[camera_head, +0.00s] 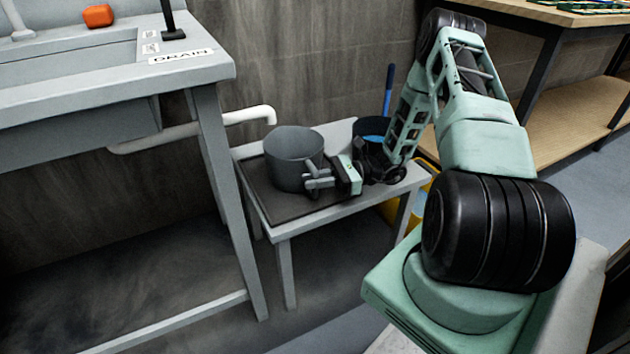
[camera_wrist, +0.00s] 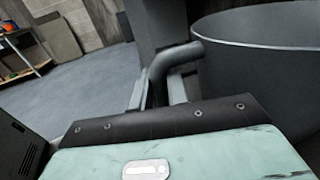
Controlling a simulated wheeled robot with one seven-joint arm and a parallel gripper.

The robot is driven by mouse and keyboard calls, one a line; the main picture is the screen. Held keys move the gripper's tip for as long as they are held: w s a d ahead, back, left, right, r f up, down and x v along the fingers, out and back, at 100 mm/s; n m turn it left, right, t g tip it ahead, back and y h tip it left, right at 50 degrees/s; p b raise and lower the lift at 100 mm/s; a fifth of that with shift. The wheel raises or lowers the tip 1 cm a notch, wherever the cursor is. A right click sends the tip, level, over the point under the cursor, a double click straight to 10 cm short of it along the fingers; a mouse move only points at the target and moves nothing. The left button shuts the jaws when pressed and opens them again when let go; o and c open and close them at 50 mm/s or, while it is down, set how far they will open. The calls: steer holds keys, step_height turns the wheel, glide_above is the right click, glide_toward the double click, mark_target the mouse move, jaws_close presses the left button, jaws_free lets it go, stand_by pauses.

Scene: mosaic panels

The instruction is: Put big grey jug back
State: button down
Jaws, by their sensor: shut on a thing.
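The big grey jug (camera_head: 291,158) stands upright over a dark mat (camera_head: 262,193) on a small grey table (camera_head: 283,228) in the head view. My gripper (camera_head: 318,179) is at the jug's right side, shut on its handle. In the wrist view the jug (camera_wrist: 262,65) fills the right side, and its handle (camera_wrist: 165,68) lies between the fingers of my gripper (camera_wrist: 160,95). I cannot tell whether the jug's base touches the mat.
A grey sink bench marked DRAIN (camera_head: 181,56) stands at left, with an orange object (camera_head: 98,15) on it. A white pipe (camera_head: 240,117) runs behind the small table. A dark bucket with blue contents (camera_head: 371,130) is behind my gripper. A wooden shelf unit (camera_head: 560,110) stands at right.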

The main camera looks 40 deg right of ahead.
steer(key=shift+f, duration=0.15)
steer(key=c, duration=1.4)
jaws_free()
steer(key=shift+r, duration=0.2)
steer(key=shift+s+d, duration=0.15)
steer(key=shift+d, duration=0.15)
steer(key=p+v, duration=0.2)
steer(key=v, duration=0.9)
steer(key=shift+d+f, duration=0.1)
steer(key=shift+d, duration=0.1)
